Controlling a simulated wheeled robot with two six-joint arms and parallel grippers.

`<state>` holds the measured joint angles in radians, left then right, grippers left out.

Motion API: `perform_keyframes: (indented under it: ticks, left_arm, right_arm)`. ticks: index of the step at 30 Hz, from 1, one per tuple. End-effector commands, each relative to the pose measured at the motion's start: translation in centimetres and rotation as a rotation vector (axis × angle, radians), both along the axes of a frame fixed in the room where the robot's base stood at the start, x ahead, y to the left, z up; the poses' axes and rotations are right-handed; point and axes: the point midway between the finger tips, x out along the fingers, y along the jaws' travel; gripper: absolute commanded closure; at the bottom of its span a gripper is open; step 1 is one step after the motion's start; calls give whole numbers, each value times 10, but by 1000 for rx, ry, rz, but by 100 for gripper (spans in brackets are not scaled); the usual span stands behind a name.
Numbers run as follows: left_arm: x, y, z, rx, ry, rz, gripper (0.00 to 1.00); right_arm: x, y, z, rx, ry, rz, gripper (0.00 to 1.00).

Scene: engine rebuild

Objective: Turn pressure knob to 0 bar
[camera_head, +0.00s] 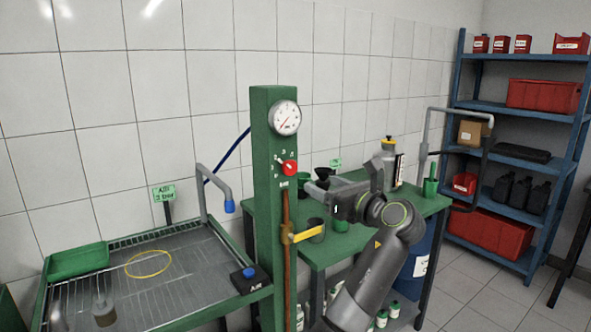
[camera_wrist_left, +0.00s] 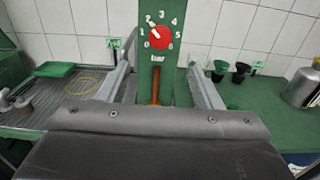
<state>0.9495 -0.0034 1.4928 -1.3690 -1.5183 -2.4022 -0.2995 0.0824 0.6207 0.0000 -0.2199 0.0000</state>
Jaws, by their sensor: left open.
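The red pressure knob (camera_head: 290,168) sits on the front of the green column (camera_head: 268,215), below a white round gauge (camera_head: 286,117). In the left wrist view the knob (camera_wrist_left: 156,44) has a ring of numbers from 0 to 6 and the word bar below it. Its white mark points to the upper left, around 1 to 2. My left gripper (camera_head: 318,184) is open and empty, to the right of and slightly below the knob in the head view. In the wrist view its two fingers (camera_wrist_left: 162,85) stand apart, below and either side of the knob, not touching it. My right gripper is out of view.
A yellow lever (camera_head: 303,234) sticks out of the column below the knob. A wash tray (camera_head: 150,310) with a yellow ring lies left. A green bench (camera_head: 425,207) with cups and a canister (camera_head: 388,158) stands right, before a blue shelf (camera_head: 520,115).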

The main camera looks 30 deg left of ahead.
Motion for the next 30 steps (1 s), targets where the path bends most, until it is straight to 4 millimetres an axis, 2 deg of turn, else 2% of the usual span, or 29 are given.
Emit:
perform_keyframes:
  ticks: [1, 9, 15, 21, 30]
  left_arm:
    - [4, 13, 3, 3, 3, 5, 41]
    - [27, 67, 2, 2, 2, 4, 41]
    - [40, 98, 1, 2, 2, 1, 41]
    - [46, 112, 0, -1, 1, 0, 41]
    - [47, 114, -1, -1, 0, -2, 41]
  right_arm:
    - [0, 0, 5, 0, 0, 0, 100]
    - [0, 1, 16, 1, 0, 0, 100]
    - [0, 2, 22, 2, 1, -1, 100]
    - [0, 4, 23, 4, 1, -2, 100]
    - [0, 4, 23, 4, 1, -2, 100]
